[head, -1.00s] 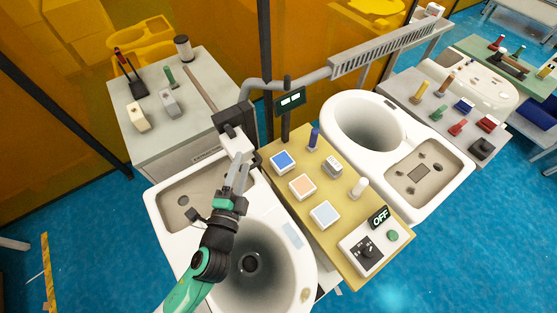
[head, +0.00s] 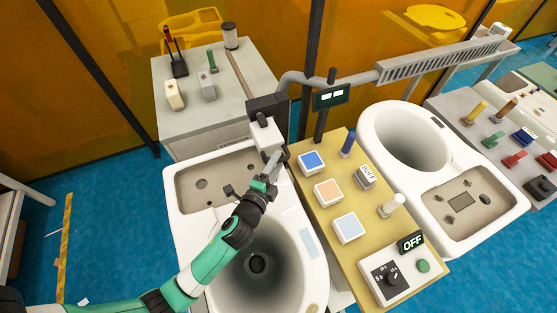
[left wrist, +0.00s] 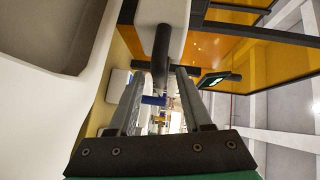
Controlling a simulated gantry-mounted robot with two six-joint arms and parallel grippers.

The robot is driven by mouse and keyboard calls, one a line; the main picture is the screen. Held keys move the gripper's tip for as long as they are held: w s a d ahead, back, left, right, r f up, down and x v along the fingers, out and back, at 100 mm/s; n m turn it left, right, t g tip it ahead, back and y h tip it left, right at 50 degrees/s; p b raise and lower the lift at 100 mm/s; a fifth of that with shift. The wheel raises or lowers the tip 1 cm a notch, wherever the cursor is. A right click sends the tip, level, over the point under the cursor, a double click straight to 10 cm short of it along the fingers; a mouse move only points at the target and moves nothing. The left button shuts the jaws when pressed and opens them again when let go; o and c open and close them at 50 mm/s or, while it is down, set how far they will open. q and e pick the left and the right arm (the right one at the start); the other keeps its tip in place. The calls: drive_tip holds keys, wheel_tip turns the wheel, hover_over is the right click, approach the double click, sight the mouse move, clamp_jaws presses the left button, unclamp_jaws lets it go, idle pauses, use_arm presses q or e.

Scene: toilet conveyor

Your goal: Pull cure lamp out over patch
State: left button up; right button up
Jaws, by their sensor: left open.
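The cure lamp, a white block (head: 266,133) under a dark housing (head: 268,106), hangs from a grey arm behind the near toilet (head: 308,270). A pale blue patch (head: 310,243) lies on the toilet's right rim. My left gripper (head: 277,158) is at the lamp's near end. In the left wrist view, my left gripper (left wrist: 160,95) is open, with a dark bar-like handle (left wrist: 161,58) running between its fingers below the white block (left wrist: 163,20). I cannot tell whether the fingers touch it. My right gripper is not in view.
A yellow panel (head: 376,215) with coloured squares, a blue peg (head: 348,143) and a control box reading OFF (head: 391,277) stands just right of the toilet. A grey cabinet (head: 200,115) is behind it. A second toilet (head: 408,138) is farther right.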

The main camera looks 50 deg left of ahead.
use_arm(q)
drive_tip(key=shift+x, duration=0.9)
clamp_jaws()
idle(0.8)
